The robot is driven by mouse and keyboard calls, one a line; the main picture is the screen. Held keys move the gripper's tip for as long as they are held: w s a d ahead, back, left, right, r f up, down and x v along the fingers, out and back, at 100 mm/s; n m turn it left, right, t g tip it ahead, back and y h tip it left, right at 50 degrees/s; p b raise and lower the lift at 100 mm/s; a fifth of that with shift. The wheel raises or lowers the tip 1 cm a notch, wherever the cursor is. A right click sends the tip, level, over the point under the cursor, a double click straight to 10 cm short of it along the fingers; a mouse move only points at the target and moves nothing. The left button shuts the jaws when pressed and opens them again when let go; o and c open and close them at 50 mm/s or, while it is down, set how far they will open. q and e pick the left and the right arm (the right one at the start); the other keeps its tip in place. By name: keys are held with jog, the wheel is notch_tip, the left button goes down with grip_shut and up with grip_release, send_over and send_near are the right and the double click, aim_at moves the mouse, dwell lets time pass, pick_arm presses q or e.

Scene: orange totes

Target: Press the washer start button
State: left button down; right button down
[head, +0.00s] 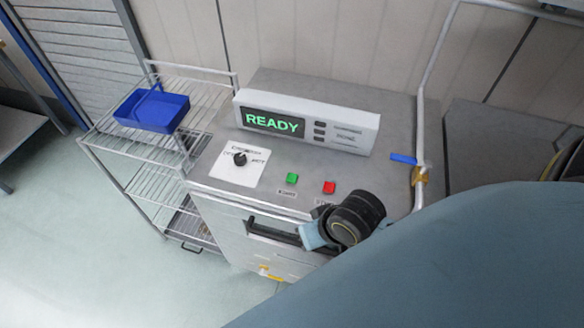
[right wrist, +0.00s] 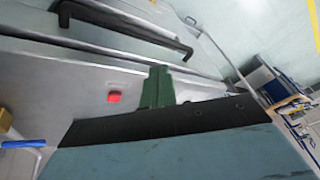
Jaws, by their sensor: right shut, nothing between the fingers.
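The grey washer (head: 270,205) has a display (head: 273,122) that reads READY in green letters. A green button (head: 291,178) sits on its top panel, left of a red button (head: 329,187). The red button also shows in the right wrist view (right wrist: 114,97); the green one cannot be made out there. In that view my right gripper (right wrist: 157,72) is shut and empty, its dark green fingers over the panel beside the red button. Whether they touch the panel cannot be told. In the head view I cannot make out its fingertips. My left gripper is not in view.
A black knob (head: 240,159) sits on a white plate left of the buttons. A black handle bar (head: 272,232) crosses the washer's front. A wire rack (head: 155,150) with a blue tray (head: 152,110) stands left. A white pipe (head: 420,150) rises at the right.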

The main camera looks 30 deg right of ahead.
jog(key=w+d+r+m+t+y, duration=0.1)
jog(key=w+d+m+t+y, duration=0.1)
jog(key=w+m, duration=0.85)
notch_tip(320, 180, up, 2)
jog(key=m+t, duration=0.2)
jog(key=m, duration=0.8)
send_over(296, 179)
jog(key=shift+r, duration=0.2)
jog(key=shift+f, duration=0.15)
notch_tip(296, 179, down, 8)
jog(key=b, duration=0.5)
jog(key=shift+r+b, duration=0.25)
jog(key=shift+b, duration=0.05)
jog(key=shift+f, duration=0.55)
jog(key=shift+f, duration=0.1)
